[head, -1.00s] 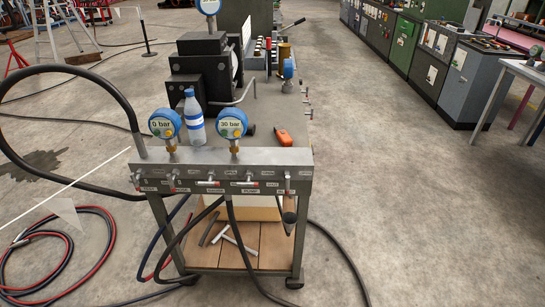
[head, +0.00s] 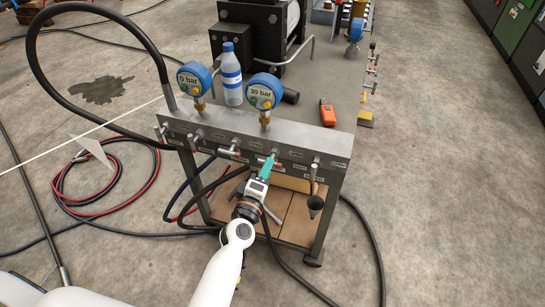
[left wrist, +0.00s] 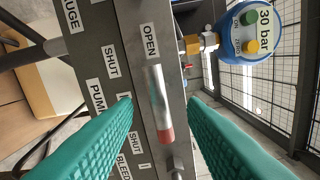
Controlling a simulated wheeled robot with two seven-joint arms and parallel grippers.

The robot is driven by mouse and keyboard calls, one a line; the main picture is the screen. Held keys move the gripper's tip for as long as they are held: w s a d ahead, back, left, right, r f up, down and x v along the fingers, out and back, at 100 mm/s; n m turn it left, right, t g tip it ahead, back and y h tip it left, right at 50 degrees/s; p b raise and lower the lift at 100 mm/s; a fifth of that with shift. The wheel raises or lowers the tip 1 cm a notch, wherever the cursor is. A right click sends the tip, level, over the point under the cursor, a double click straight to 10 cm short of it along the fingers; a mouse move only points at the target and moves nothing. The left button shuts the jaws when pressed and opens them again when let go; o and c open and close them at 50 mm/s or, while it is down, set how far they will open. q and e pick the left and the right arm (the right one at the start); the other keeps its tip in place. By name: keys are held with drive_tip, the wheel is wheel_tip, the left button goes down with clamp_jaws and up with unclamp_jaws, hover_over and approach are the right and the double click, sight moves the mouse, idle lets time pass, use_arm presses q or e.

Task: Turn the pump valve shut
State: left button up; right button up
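The pump valve's lever (left wrist: 158,105), a grey rod with a red tip, shows in the left wrist view on the grey manifold panel. A PUMP label (left wrist: 96,95) and SHUT labels are left of it, and an OPEN label (left wrist: 150,40) is just above it. My left gripper (left wrist: 160,112) has its two green fingers apart, one on each side of the lever, with visible gaps. In the head view my left gripper (head: 267,168) is at the front of the manifold (head: 240,131) and hides part of that valve. My right gripper is not in view.
A 0 bar gauge (head: 194,79) and a 30 bar gauge (head: 264,92) stand on the manifold. Other small valve levers line its front. A bottle (head: 231,75) and an orange device (head: 327,112) are behind. Hoses lie on the floor. Floor to the right is clear.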

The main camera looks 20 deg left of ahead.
use_arm(q)
drive_tip(key=w, duration=0.5)
drive_tip(key=shift+d, duration=0.1)
